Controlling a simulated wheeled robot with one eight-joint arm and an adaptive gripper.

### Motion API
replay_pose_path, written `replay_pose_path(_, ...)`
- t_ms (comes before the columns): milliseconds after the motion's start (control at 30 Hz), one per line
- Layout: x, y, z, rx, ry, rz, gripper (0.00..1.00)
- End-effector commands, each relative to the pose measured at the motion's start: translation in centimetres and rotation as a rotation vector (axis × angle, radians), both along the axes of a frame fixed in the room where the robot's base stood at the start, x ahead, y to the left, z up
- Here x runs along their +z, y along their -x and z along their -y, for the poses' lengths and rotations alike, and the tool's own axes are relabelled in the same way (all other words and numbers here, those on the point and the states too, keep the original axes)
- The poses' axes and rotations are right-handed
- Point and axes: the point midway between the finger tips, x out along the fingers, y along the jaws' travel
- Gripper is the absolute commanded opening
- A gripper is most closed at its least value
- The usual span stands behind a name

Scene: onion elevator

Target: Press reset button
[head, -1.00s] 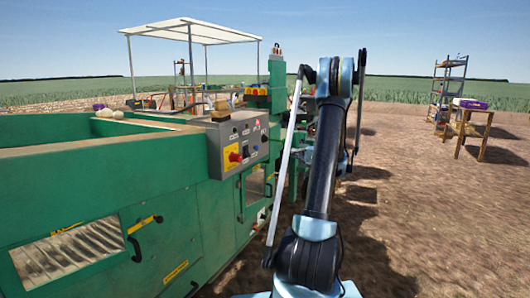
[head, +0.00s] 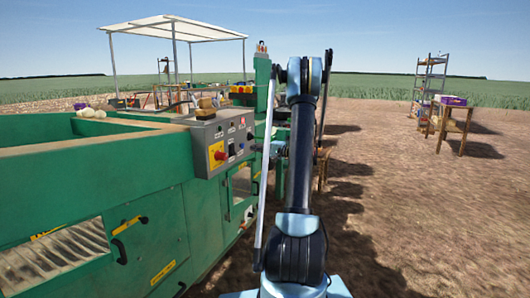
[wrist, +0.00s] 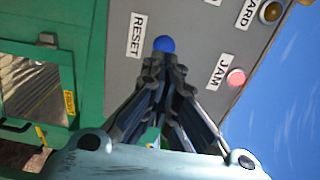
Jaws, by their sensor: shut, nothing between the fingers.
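The reset button (wrist: 164,44) is a round blue button on a grey panel in the wrist view, beside a white RESET label (wrist: 137,35). My gripper (wrist: 160,60) is shut and empty. Its fingertips lie just below the button in the picture, very close to it; I cannot tell whether they touch it. In the head view the grey control box (head: 222,142) stands on the green machine, left of my arm.
A pink button (wrist: 236,77) labelled JAM and an amber one (wrist: 271,11) sit right of the reset button. The green machine (head: 75,185) fills the left side of the head view. Open dirt ground (head: 400,220) lies to the right, with a wooden table (head: 455,125) farther back.

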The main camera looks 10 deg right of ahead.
Motion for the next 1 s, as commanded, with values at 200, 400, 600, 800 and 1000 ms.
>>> replay_pose_path(200, 0.0, -1.5, -2.2, 0.002, 0.0, 0.0, 0.0)
replay_pose_path(400, 0.0, -2.1, -2.8, 0.0, 0.0, 0.0, 0.0)
replay_pose_path(600, 0.0, -2.1, -2.9, 0.0, 0.0, 0.0, 0.0)
replay_pose_path(800, 0.0, -2.3, -3.2, 0.001, 0.0, 0.0, 0.0)
replay_pose_path(1000, 0.0, -3.4, -4.7, 0.002, 0.0, 0.0, 0.0)
